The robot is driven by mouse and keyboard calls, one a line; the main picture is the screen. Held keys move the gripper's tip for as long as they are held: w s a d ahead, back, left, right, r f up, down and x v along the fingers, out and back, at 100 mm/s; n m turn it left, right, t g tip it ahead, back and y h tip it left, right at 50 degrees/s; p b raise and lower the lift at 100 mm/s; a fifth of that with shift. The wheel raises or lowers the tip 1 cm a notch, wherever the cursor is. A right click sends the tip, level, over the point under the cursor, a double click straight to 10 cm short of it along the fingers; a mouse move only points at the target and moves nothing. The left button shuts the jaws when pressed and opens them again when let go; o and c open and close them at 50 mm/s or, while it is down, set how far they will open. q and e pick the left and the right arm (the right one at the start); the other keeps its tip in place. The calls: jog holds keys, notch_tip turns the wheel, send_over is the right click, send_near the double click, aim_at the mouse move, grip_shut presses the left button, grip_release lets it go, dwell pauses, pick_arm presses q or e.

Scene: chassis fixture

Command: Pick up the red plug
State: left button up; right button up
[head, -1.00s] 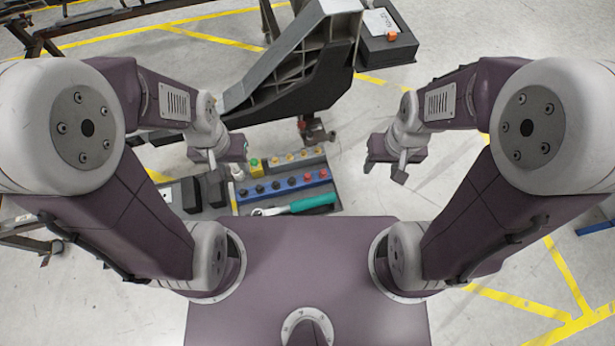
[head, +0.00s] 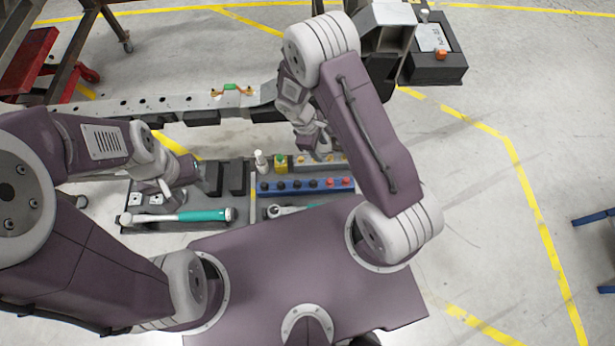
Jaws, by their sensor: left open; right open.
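Two red plugs, one of them here (head: 330,182), stand at the right end of a blue rack (head: 290,194) in the head view, beside several dark plugs. My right gripper (head: 320,152) is open just behind the blue rack, over the grey rack with yellow plugs. It is apart from the red plugs, and nothing shows in it. My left gripper (head: 170,192) is open and low over the left part of the tray, near the black blocks. It looks empty.
A teal-handled tool (head: 205,215) lies at the tray's front left. Black blocks (head: 237,177), a white bottle (head: 260,161) and a green-topped yellow piece (head: 281,164) stand near the racks. A long metal beam (head: 160,107) lies behind.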

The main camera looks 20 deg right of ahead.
jog(key=n+g, duration=0.1)
send_near(329, 180)
jog(key=x, duration=0.9)
jog(key=shift+s+f, duration=0.1)
jog(key=shift+f, duration=0.05)
grip_shut()
